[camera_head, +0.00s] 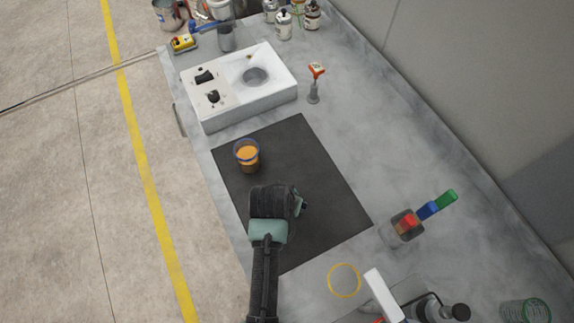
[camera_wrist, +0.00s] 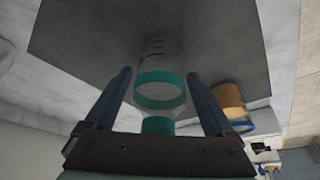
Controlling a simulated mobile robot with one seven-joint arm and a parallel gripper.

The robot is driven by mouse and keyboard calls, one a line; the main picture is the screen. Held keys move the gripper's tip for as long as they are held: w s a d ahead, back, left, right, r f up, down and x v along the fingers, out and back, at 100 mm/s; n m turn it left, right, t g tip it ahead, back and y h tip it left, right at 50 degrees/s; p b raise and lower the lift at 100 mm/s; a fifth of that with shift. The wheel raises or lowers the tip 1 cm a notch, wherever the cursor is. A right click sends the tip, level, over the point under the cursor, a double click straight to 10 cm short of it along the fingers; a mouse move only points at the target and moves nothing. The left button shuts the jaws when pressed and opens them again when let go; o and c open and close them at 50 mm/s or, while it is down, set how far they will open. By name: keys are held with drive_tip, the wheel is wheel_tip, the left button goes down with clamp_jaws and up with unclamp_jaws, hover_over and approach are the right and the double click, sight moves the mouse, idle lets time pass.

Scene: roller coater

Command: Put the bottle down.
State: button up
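A clear bottle (camera_wrist: 160,72) with a teal ring and teal cap (camera_wrist: 158,126) is between the fingers of my gripper (camera_wrist: 159,76) in the wrist view. The fingers are set wide, one on each side of the bottle, close to its wall; I cannot tell whether they touch it. The dark mat (camera_wrist: 90,40) lies behind and beneath the bottle; whether its base rests on the mat is unclear. In the head view my gripper (camera_head: 285,196) is over the dark mat (camera_head: 310,180) and hides the bottle.
A blue-rimmed cup of orange liquid (camera_head: 246,155) stands on the mat near my gripper. The white coater box (camera_head: 240,90) is beyond it. A jar with coloured handles (camera_head: 405,227) stands to the right. The mat's right part is clear.

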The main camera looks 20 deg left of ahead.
drive_tip(key=shift+o, duration=0.3)
drive_tip(key=shift+r, duration=0.1)
drive_tip(key=shift+r, duration=0.15)
drive_tip(key=v, duration=1.1)
drive_tip(key=shift+s+r, duration=0.15)
drive_tip(key=shift+r, duration=0.25)
drive_tip(key=w+d+r+t+y, duration=0.1)
drive_tip(key=w+r+t, duration=0.35)
drive_tip(key=r, duration=0.55)
drive_tip(key=w+d+r+m+t, duration=0.1)
drive_tip(key=w+r+t, duration=0.2)
drive_tip(key=w+r, duration=0.55)
drive_tip(key=w+d+r+t+y, duration=0.1)
drive_tip(key=w+r+t, duration=0.25)
drive_tip(key=r, duration=0.95)
drive_tip(key=s+d+r+t+h, duration=0.1)
drive_tip(key=s+d+r+t, duration=0.2)
drive_tip(key=r, duration=0.6)
drive_tip(key=s+d+r+t, duration=0.3)
drive_tip(key=s+r+t, duration=0.2)
drive_tip(key=r, duration=0.5)
drive_tip(key=s+d+r+t+h, duration=0.1)
drive_tip(key=s+d+r+t, duration=0.2)
drive_tip(key=r, duration=0.7)
drive_tip(key=shift+s+t+h, duration=0.3)
drive_tip(key=shift+s+t, duration=0.1)
